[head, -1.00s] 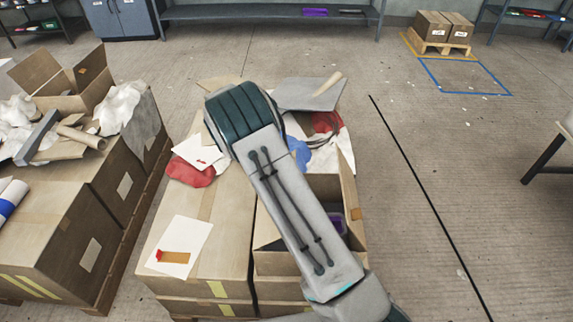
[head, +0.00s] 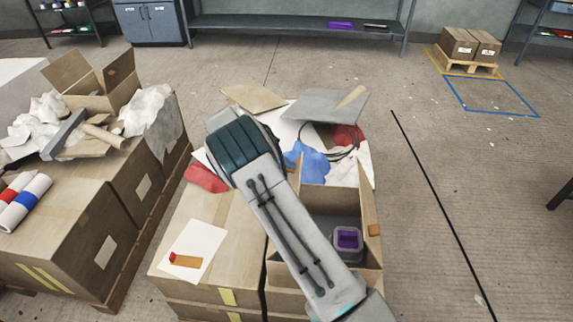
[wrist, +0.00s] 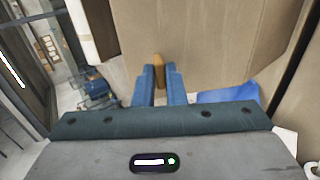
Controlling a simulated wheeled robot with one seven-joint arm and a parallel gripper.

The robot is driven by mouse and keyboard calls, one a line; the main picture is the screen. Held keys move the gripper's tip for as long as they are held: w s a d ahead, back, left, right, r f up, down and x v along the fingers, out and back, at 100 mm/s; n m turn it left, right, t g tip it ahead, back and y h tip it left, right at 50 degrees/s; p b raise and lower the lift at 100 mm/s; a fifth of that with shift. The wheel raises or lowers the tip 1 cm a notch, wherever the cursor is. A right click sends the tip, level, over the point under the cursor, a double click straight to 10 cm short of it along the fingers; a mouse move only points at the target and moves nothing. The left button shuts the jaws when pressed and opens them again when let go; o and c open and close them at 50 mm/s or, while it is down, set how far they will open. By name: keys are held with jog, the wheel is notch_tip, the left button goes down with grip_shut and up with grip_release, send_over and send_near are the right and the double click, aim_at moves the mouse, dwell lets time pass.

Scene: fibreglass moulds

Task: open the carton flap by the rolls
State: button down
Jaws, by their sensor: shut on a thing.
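My gripper shows in the wrist view (wrist: 159,88), with its blue fingers close together on a narrow orange-brown tab (wrist: 159,68). The tab stands in front of a brown cardboard surface (wrist: 210,35). In the head view my arm hides the gripper and the tab. An open carton (head: 330,200) stands beneath and right of my arm, with a grey and purple container (head: 348,240) inside. Its right flap (head: 372,205) stands up and bears an orange tab. Red, white and blue rolls (head: 22,200) lie on the left stack. I cannot tell which flap the held tab belongs to.
A second open carton (head: 92,88) stands at the back of the left stack, near white crumpled sheets and a grey bar. A blue cloth (head: 308,162) and a grey board (head: 325,107) lie behind the near open carton.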

jog(key=shift+a+f, duration=0.15)
jog(key=shift+a, duration=0.1)
jog(key=c, duration=1.5)
grip_release()
jog(key=shift+a, duration=0.15)
jog(key=shift+d, duration=0.25)
jog(key=v, duration=1.4)
